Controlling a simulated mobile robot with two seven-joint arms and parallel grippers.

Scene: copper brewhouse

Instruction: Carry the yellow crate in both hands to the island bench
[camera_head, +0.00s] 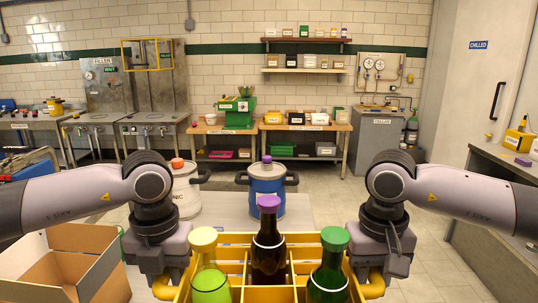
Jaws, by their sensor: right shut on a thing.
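The yellow crate (271,294) is at the bottom centre of the head view, close to me, its lower part cut off by the frame edge. Its compartments hold a bottle with a yellow cap and light green contents (211,285), a dark bottle with a purple cap (269,250) and a green bottle with a green cap (328,280). My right gripper (374,284) is shut on the crate's right side. My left gripper (164,286) is at the crate's left side; its fingertips are too hidden to tell whether they grip. The island bench cannot be told for certain here.
An open cardboard box (75,265) lies at the lower left. A blue pot (266,192) and a white container (186,190) stand on a grey surface (310,212) ahead. Wooden benches (335,128) line the back wall. Clear tiled floor (438,262) shows at right.

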